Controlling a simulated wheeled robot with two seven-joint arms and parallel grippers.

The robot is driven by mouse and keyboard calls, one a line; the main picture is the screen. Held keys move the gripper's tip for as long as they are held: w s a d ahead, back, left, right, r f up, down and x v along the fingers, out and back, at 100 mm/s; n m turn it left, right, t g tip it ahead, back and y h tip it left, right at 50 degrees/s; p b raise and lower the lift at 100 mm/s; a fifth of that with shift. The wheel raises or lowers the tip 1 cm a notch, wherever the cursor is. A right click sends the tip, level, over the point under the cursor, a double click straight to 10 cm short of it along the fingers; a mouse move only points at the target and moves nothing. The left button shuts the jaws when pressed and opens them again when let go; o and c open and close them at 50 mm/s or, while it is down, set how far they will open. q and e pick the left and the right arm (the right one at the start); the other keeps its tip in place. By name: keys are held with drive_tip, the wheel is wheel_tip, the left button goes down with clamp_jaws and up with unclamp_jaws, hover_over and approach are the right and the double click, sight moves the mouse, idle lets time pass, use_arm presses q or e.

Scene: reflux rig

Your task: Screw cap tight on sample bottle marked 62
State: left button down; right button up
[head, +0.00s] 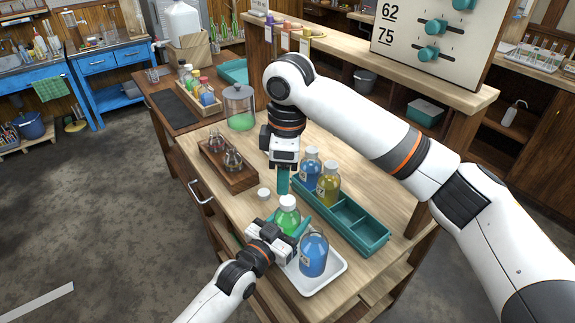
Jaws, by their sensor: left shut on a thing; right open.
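A bottle of green liquid (287,213) stands at the left end of the white tray (335,272). My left gripper (288,229) is shut around it from the front left. A bottle of blue liquid (314,255) stands beside it on the tray; its label is too small to read. A small white cap (264,194) lies on the bench just left of the green bottle. My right gripper (283,181) points down above the bench, behind the green bottle and right of the cap; it is open, with nothing seen in it. I cannot read which bottle is marked 62.
A teal divided rack (371,238) holds a blue bottle (311,168) and a yellow bottle (328,186); its near compartments are empty. A wooden tray with flasks (227,169) and a lidded jar (239,108) stand at the left. A board (436,35) reads 62 and 75.

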sight(288, 200)
drive_tip(key=n, duration=0.5)
drive_tip(key=shift+d+r, duration=0.1)
drive_tip(key=shift+r, duration=0.05)
drive_tip(key=n, duration=0.6)
drive_tip(key=shift+d+r+n, duration=0.1)
drive_tip(key=shift+r+n, duration=0.05)
drive_tip(key=shift+n, duration=0.25)
drive_tip(key=n, duration=0.4)
drive_tip(key=shift+w+r, duration=0.1)
drive_tip(key=n, duration=0.5)
drive_tip(key=shift+d+r+n+h, duration=0.1)
drive_tip(key=shift+d+n+h, duration=0.05)
drive_tip(key=shift+n+h, duration=0.2)
drive_tip(key=shift+f, duration=4)
